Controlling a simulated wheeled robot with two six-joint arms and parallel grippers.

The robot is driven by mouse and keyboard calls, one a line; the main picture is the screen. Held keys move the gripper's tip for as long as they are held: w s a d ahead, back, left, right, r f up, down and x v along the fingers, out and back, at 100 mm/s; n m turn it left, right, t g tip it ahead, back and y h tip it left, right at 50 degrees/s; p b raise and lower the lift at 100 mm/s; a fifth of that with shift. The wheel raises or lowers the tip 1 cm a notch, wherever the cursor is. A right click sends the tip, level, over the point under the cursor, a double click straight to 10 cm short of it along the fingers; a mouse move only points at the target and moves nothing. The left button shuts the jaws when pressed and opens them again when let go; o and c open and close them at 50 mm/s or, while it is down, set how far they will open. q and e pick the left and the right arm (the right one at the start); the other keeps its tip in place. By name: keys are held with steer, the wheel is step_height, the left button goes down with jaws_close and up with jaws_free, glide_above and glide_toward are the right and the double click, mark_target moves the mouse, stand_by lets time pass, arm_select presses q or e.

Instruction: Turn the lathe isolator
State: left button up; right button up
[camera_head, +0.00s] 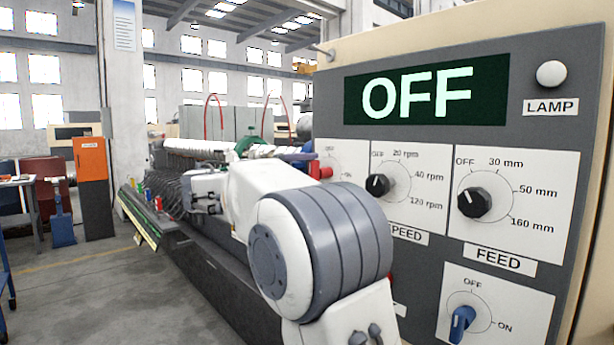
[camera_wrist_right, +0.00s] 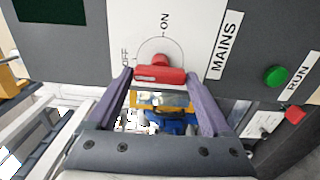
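The lathe isolator is a red handle (camera_wrist_right: 160,76) on the white MAINS plate (camera_wrist_right: 205,30) in the right wrist view. Its bar lies along the OFF side of the dial, with ON a quarter turn away. In the head view the red handle (camera_head: 320,171) is partly hidden by my right arm. My right gripper (camera_wrist_right: 160,80) is open, its two purple fingertips at opposite ends of the bar; I cannot tell whether they touch it. In the head view the gripper (camera_head: 300,158) is small and close to the panel. My left gripper is not in view.
The grey panel also bears an OFF screen (camera_head: 420,92), a lamp (camera_head: 551,74), speed (camera_head: 377,185) and feed (camera_head: 474,202) knobs, and a blue switch (camera_head: 462,324). A green RUN button (camera_wrist_right: 276,76) is beside the plate. The lathe stretches behind my arm; open floor lies left.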

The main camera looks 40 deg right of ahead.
steer(key=shift+o, duration=0.2)
steer(key=a, duration=1)
steer(key=shift+s+a+b, duration=0.25)
steer(key=shift+s+b, duration=0.15)
steer(key=shift+f, duration=0.1)
